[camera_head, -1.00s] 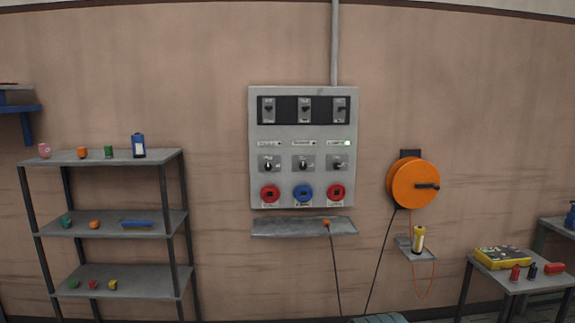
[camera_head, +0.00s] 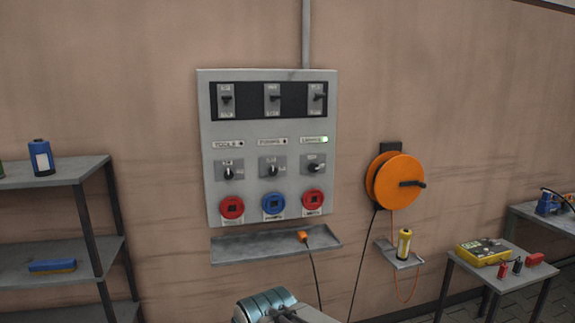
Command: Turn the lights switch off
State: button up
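The grey control panel (camera_head: 206,140) hangs on the wall, with columns labelled TOOLS, PUMPS and what reads as LIGHTS. Levers sit in the black strip above, the right one (camera_head: 319,97) over the lights column. A teal part of my arm shows at the bottom edge, below the panel and apart from it; my gripper's fingers are not visible.
A grey ledge (camera_head: 250,247) with an orange plug (camera_head: 303,236) and cable juts out under the panel. An orange cable reel (camera_head: 397,182) hangs to the right. A shelf (camera_head: 62,172) stands left, a table (camera_head: 495,272) right. The space before the panel looks clear.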

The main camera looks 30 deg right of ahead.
aim_at(314, 168)
jog(key=z, duration=0.75)
jog(key=i, duration=0.9)
jog(key=z, duration=0.85)
